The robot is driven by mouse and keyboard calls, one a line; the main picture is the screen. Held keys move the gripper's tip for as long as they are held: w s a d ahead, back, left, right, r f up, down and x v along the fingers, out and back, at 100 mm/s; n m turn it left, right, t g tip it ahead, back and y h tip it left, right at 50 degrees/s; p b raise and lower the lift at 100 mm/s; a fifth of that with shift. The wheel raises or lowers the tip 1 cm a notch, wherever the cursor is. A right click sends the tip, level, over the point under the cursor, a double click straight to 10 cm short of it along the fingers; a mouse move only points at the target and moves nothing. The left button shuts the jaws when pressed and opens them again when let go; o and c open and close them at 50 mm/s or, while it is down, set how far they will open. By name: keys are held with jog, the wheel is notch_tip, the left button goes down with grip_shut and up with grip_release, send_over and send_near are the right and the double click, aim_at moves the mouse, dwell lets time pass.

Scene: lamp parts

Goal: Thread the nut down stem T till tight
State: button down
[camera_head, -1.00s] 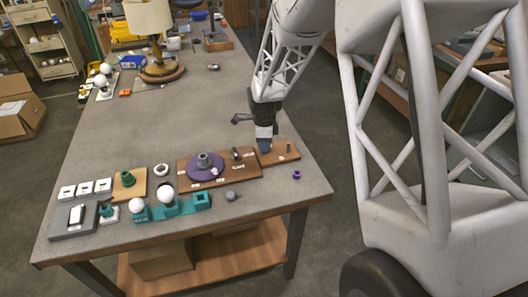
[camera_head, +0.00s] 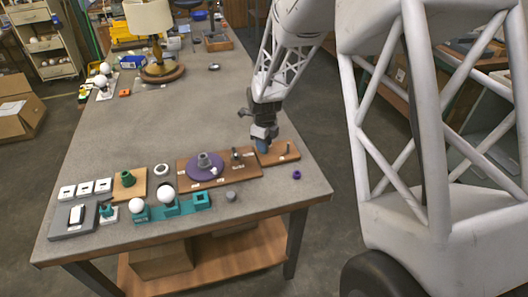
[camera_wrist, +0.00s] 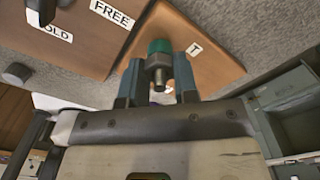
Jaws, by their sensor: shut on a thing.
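The green nut (camera_wrist: 160,47) sits around the grey metal stem T (camera_wrist: 158,72), beside a label "T" on a brown wooden board (camera_wrist: 215,70). My gripper (camera_wrist: 159,62) comes at the stem with one blue-grey finger on each side and is shut on the nut. The stem's end sticks out of the nut towards the wrist camera. How far the nut is from the board is hard to tell. In the camera_head view my gripper (camera_head: 263,148) is low over the small board (camera_head: 275,158) at the table's right, hiding the nut.
A larger board (camera_head: 230,178) with a purple disc (camera_head: 205,167) and posts adjoins on the left; it carries a "FREE" label in the wrist view. A purple ring (camera_head: 297,175) and a grey knob (camera_head: 231,196) lie nearby. The table's middle is clear.

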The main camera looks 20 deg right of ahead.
jog(key=shift+s+f+m, duration=0.15)
jog(key=shift+m, duration=0.55)
jog(key=shift+m, duration=0.6)
jog(key=c, duration=0.8)
grip_release()
jog(key=shift+r, duration=0.25)
jog(key=shift+r, duration=3.75)
jog(key=shift+r, duration=0.1)
